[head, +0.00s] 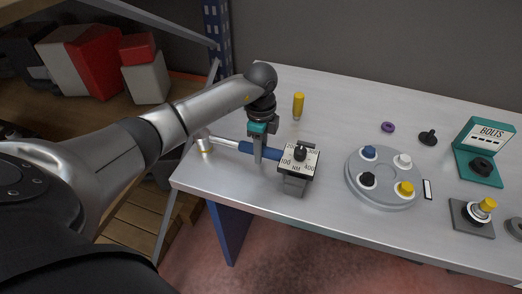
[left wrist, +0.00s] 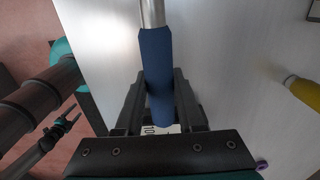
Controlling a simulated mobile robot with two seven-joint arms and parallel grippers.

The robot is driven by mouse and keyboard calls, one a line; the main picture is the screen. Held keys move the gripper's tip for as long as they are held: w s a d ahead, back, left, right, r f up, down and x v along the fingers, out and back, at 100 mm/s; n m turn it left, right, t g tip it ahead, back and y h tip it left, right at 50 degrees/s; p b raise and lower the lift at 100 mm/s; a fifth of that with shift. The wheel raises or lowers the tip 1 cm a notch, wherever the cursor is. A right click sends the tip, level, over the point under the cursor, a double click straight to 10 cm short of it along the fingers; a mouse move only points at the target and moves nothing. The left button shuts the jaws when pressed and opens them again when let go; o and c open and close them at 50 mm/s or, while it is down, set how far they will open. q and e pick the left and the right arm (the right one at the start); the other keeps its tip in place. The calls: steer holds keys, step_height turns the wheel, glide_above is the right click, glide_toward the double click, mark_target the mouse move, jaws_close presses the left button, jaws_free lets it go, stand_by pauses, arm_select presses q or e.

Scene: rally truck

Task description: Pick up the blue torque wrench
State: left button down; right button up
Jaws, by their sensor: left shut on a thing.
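The blue torque wrench (head: 231,145) has a blue grip and a silver shaft that reaches left to its head near the table's left edge. My left gripper (head: 259,155) comes down from above and is shut on the blue grip. In the left wrist view the blue grip of the torque wrench (left wrist: 156,75) runs between the two dark fingers of the left gripper (left wrist: 158,100). I cannot tell whether the wrench is clear of its support.
A dial box (head: 292,187) marked NM stands right beside the wrench's grip end. A yellow-handled tool (head: 298,105) stands behind. A round grey tray (head: 384,198) with several coloured knobs, a teal BOLTS holder (head: 486,135) and a small stand (head: 471,220) are further right.

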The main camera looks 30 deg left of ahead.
arm_select(q)
steer(key=shift+r, duration=0.2)
step_height(320, 180, up, 20)
steer(key=p, duration=0.2)
steer(key=shift+p, duration=0.4)
steer(key=shift+f, duration=0.1)
steer(key=c, duration=1.1)
jaws_free()
jaws_close()
